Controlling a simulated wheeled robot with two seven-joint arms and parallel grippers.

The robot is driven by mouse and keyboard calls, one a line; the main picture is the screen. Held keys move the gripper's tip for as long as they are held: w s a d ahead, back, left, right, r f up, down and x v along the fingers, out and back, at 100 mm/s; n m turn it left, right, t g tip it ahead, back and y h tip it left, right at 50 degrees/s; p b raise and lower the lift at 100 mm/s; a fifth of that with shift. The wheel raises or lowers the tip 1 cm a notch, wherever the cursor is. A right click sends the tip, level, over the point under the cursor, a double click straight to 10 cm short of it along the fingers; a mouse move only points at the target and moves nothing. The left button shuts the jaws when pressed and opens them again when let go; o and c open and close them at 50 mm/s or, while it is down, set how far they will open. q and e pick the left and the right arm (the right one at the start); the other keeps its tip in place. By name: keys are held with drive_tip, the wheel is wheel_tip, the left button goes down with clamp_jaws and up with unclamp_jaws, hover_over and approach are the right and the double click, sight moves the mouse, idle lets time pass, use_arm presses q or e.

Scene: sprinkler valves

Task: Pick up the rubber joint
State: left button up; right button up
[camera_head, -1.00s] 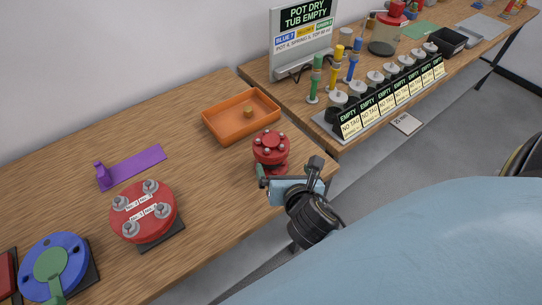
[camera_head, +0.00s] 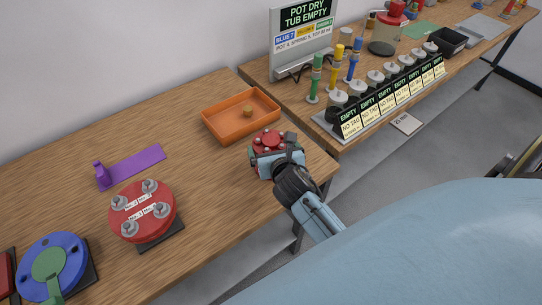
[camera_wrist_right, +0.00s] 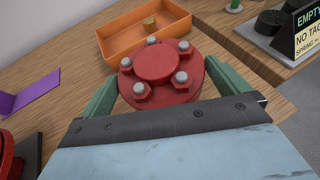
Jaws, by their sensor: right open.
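The rubber joint, seen as a red round flanged piece with a ring of bolts (camera_head: 268,139), stands upright near the right end of the left table. In the right wrist view the rubber joint (camera_wrist_right: 157,65) fills the middle. My right gripper (camera_head: 265,163) is at the near side of it, low over the table. Its two green fingers (camera_wrist_right: 166,92) are open, one on each side of the red flange. I cannot tell whether they touch it. The lower part of the joint is hidden by the gripper. My left gripper is not in view.
An orange tray (camera_head: 212,125) holding a small brass piece (camera_head: 248,111) sits just behind the joint. A red round cover (camera_head: 141,212), a purple holder (camera_head: 138,168) and a blue disc (camera_head: 73,272) lie to the left. A rack of labelled pots (camera_head: 388,105) stands on the right table.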

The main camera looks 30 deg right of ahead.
drive_tip(key=x, duration=0.2)
drive_tip(key=shift+w+f, duration=0.15)
drive_tip(key=shift+w, duration=0.05)
drive_tip(key=c, duration=1.8)
drive_tip(key=shift+w+r, duration=0.1)
drive_tip(key=shift+r, duration=0.2)
